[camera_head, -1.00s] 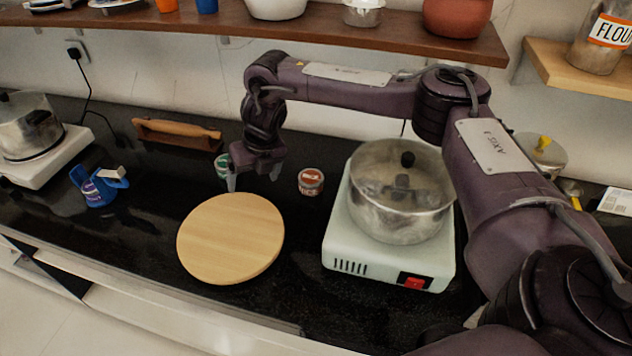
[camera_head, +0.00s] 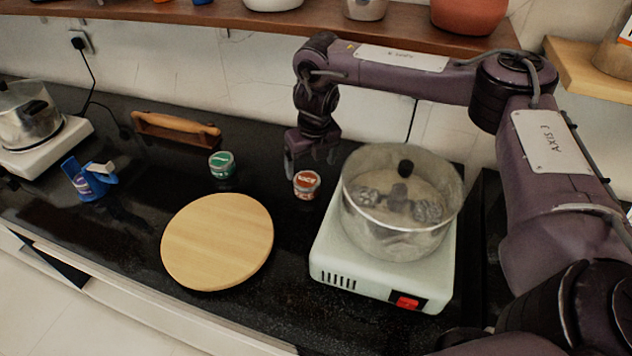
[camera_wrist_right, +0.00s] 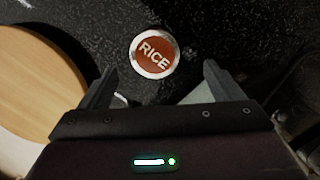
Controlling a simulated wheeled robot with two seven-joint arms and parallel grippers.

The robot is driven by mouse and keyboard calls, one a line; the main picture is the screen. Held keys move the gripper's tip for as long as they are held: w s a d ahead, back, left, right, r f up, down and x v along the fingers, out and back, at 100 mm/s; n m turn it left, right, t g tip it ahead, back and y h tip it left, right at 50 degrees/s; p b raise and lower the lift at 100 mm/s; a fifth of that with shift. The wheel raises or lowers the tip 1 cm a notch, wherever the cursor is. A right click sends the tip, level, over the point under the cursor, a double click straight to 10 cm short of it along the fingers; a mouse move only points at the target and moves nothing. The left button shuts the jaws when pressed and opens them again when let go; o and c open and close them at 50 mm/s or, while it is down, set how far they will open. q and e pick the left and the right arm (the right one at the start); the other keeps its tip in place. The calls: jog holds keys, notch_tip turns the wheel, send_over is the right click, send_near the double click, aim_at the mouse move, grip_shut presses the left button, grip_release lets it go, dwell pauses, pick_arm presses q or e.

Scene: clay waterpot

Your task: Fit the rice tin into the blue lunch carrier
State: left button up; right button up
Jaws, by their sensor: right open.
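The rice tin (camera_head: 306,184) is a small tin with a red-brown lid, standing on the black counter between the round board and the cooker. In the right wrist view its lid (camera_wrist_right: 155,53) reads RICE and lies ahead of the open jaws. The blue lunch carrier (camera_head: 90,180) stands on the counter at the left, with a purple-labelled thing in it. My right gripper (camera_head: 312,168) is open and empty, just above and behind the rice tin in the head view. Its fingers (camera_wrist_right: 159,92) are apart in the wrist view. My left gripper is out of view.
A green-lidded tin (camera_head: 222,165) stands left of the rice tin. A round wooden board (camera_head: 217,242) lies in front. A glass-lidded pot (camera_head: 400,215) sits on a pale cooker (camera_head: 375,284) to the right. A wooden rack (camera_head: 175,130) stands behind; a shelf (camera_head: 250,22) hangs above.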

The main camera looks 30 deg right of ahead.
aim_at(307, 179)
jog(key=f, duration=0.2)
jog(key=f+p, duration=0.1)
jog(key=f, duration=0.1)
jog(key=w+f, duration=0.1)
jog(key=f, duration=0.1)
jog(key=shift+a+f, duration=0.2)
jog(key=shift+a, duration=0.15)
jog(key=shift+w+f, duration=0.1)
jog(key=shift+f, duration=0.05)
jog(key=c, duration=1.2)
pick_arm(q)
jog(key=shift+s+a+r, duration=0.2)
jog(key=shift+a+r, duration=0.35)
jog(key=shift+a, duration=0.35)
pick_arm(e)
jog(key=shift+c, duration=0.2)
